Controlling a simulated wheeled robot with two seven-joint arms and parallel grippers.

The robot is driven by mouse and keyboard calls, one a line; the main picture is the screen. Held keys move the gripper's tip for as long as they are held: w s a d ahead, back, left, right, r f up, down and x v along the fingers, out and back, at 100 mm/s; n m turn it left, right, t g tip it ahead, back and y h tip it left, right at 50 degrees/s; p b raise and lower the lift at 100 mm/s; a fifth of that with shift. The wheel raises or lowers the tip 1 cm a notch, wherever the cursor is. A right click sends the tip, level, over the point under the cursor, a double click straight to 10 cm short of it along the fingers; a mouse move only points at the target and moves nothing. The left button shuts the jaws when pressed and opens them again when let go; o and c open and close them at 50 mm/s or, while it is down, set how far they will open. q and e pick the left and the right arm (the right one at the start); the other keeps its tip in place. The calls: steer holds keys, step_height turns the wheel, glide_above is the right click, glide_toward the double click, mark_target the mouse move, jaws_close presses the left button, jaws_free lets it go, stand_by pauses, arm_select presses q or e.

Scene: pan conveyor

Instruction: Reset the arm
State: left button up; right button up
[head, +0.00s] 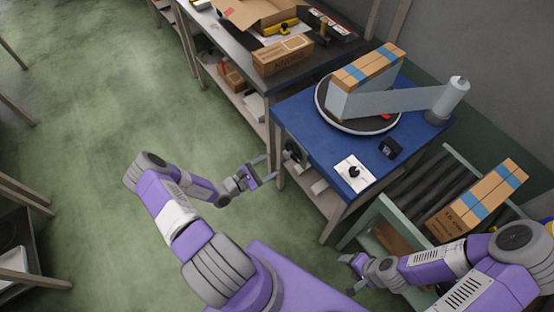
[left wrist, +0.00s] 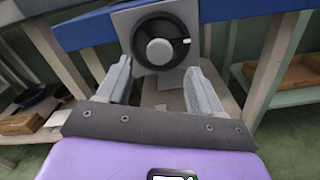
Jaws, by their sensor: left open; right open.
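My left gripper (head: 262,170) is open and empty, held in front of the near left side of the blue table (head: 300,117). In the left wrist view my left gripper (left wrist: 162,92) has its two fingers apart, with a round black knob on a grey plate (left wrist: 158,45) beyond them. Whether the fingers touch that plate cannot be told. My right gripper (head: 352,272) is low at the lower right, beside the green roller conveyor frame (head: 368,216). It is open, and nothing shows between its fingers.
A white panel with a black knob (head: 354,174) sits at the corner. Another taped carton (head: 478,200) stands on the conveyor. Green floor (head: 90,130) is open at left.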

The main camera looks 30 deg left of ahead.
arm_select(q)
steer(key=shift+s+a, duration=0.25)
steer(key=shift+s, duration=0.45)
steer(key=s+d+f+m+g+h, duration=0.1)
steer(key=s+d+m+g+h, duration=0.15)
steer(key=d+m+g, duration=0.4)
steer(key=s+d+f+m+g+h, duration=0.1)
steer(key=s+d+g+h, duration=0.2)
steer(key=d, duration=0.7)
steer(key=s+d+f+m+g+y, duration=0.1)
steer(key=s+d+m+g+y, duration=0.5)
steer(key=m, duration=1.1)
steer(key=shift+s+d+y, duration=0.4)
steer(key=shift+s+y, duration=0.75)
